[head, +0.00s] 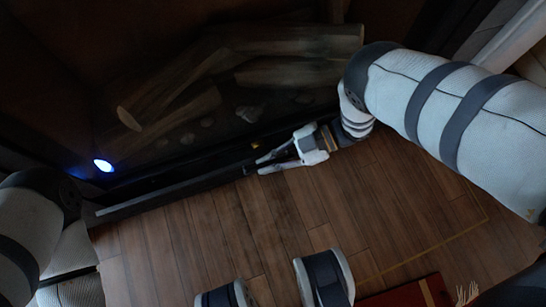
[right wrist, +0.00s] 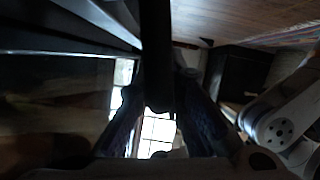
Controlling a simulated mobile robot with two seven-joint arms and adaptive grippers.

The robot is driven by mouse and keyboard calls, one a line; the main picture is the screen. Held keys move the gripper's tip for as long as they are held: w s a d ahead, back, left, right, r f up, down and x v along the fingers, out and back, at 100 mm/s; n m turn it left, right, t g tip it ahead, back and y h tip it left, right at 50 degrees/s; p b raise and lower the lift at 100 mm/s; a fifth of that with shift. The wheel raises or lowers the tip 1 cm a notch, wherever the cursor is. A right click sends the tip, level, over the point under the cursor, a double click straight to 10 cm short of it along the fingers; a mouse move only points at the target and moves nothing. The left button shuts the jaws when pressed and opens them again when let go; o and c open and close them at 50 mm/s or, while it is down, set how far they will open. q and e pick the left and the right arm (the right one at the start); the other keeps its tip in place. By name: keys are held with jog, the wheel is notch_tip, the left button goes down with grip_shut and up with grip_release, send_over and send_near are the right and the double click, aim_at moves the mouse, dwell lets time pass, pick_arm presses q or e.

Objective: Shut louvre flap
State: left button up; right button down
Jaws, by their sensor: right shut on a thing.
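The louvre flap (head: 175,191) is a long, thin, dark strip along the bottom front of a dark fireplace, low above the wooden floor. It stands out from the front at an angle, but how far open it is cannot be told. My right gripper (head: 256,166) is at the flap's right part, its fingers pointing left and closed on its dark edge or handle. In the right wrist view a dark bar (right wrist: 157,55) runs between the two fingers of my right gripper (right wrist: 160,112). The gripped spot is dark and partly hidden. My left gripper is out of view.
Behind dark glass lie logs (head: 290,72) and several stones. A bluish-white light (head: 103,165) glows at left. The wooden floor (head: 260,220) before the flap is clear. A red rug (head: 410,293) lies at the lower right.

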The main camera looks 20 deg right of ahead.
jog(key=shift+w+a+r, duration=0.1)
jog(key=shift+w+r, duration=0.1)
jog(key=shift+w, duration=0.45)
jog(key=shift+w+r, duration=0.2)
jog(key=shift+w, duration=0.4)
